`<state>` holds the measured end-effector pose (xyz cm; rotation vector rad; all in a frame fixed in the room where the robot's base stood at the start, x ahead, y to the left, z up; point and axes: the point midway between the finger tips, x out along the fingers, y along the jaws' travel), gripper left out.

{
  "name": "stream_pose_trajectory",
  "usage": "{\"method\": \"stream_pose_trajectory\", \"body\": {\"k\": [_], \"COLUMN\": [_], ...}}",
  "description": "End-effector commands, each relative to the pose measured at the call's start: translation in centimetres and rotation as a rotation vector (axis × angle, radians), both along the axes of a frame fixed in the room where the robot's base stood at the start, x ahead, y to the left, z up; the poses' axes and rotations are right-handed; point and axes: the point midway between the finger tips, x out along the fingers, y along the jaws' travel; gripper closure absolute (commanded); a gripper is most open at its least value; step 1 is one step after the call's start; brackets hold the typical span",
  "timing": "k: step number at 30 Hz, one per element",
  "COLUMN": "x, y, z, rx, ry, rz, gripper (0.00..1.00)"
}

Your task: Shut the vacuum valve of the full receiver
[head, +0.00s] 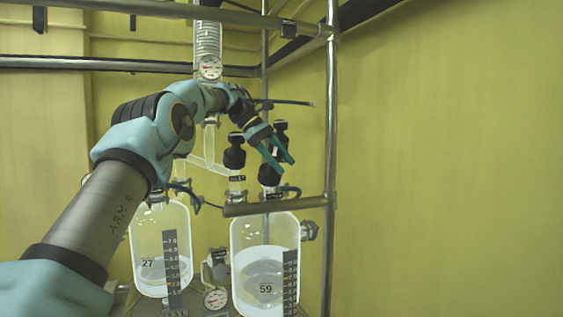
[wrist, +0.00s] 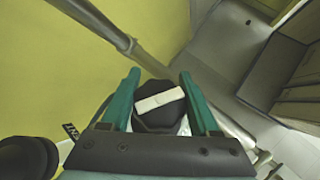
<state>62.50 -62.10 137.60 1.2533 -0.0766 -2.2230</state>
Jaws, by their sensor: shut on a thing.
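Two glass receivers hang side by side in the head view. The left one (head: 147,228) is marked 27 and the right one (head: 246,236) is marked 59. Both hold clear liquid; I cannot read the levels exactly. My gripper (head: 279,164) is above the right receiver, its teal fingers pointing down at a black valve knob (head: 268,177). In the wrist view, the black knob with a white bar on top (wrist: 158,101) sits between the two fingers of my gripper (wrist: 158,88). My gripper is shut on this knob. Its lower part is hidden by the gripper.
Another black knob (head: 234,153) stands just left of my gripper, and a further one (head: 281,128) is behind it. A metal post (head: 332,150) rises close on the right, with a horizontal bar (head: 275,206) below the gripper. Right of the post is open room before the yellow wall.

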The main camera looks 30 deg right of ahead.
Motion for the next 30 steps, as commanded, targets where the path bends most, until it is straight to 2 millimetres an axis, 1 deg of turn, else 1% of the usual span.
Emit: {"method": "stream_pose_trajectory", "body": {"k": [1, 12, 13, 20, 27, 30], "x": [-0.18, -0.24, -0.24, -0.14, -0.09, -0.28], "y": [-0.09, -0.08, -0.08, -0.03, -0.01, 0.16], "z": [-0.23, -0.27, -0.26, -0.14, -0.04, 0.36], "rx": [0.005, 0.006, 0.006, 0.004, 0.003, 0.002], "ry": [0.004, 0.007, 0.007, 0.004, 0.002, 0.001], "rz": [-0.008, -0.010, -0.010, -0.007, -0.006, -0.006], "gripper": [0.94, 0.94, 0.35, 0.09, 0.08, 0.08]}}
